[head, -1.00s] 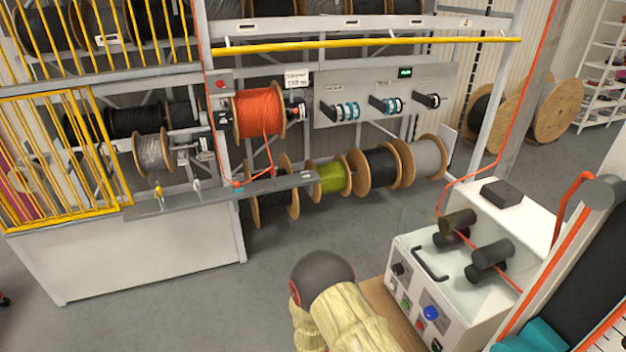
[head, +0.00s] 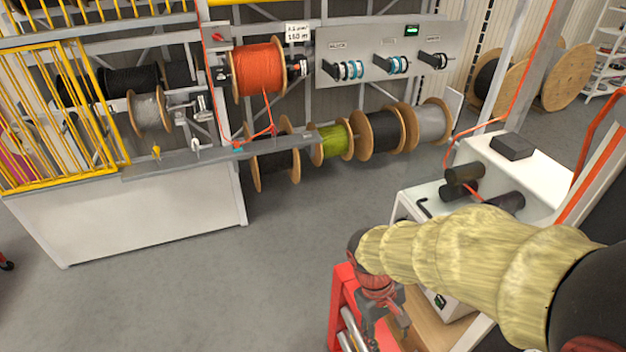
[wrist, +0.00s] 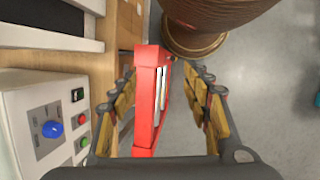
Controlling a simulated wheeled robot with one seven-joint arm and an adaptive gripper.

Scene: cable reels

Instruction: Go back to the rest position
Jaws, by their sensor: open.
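My gripper (head: 385,325) is at the lower middle of the head view, at the end of my arm in its pale yellow sleeve. It points down in front of the white machine. In the wrist view my gripper (wrist: 158,75) has its two padded fingers spread apart. A red open-framed holder (wrist: 147,100) with pale flat items inside shows between and beyond the fingers. I cannot tell how far below them it is. The red holder also shows in the head view (head: 343,300), just left of my gripper. I see nothing held.
A white machine (head: 530,175) with black rollers and an orange cable stands at right. A wooden surface (wrist: 130,30) lies beside the red holder. A reel rack with an orange reel (head: 258,70) and a white cabinet (head: 130,215) are behind. Grey floor (head: 280,260) is clear between.

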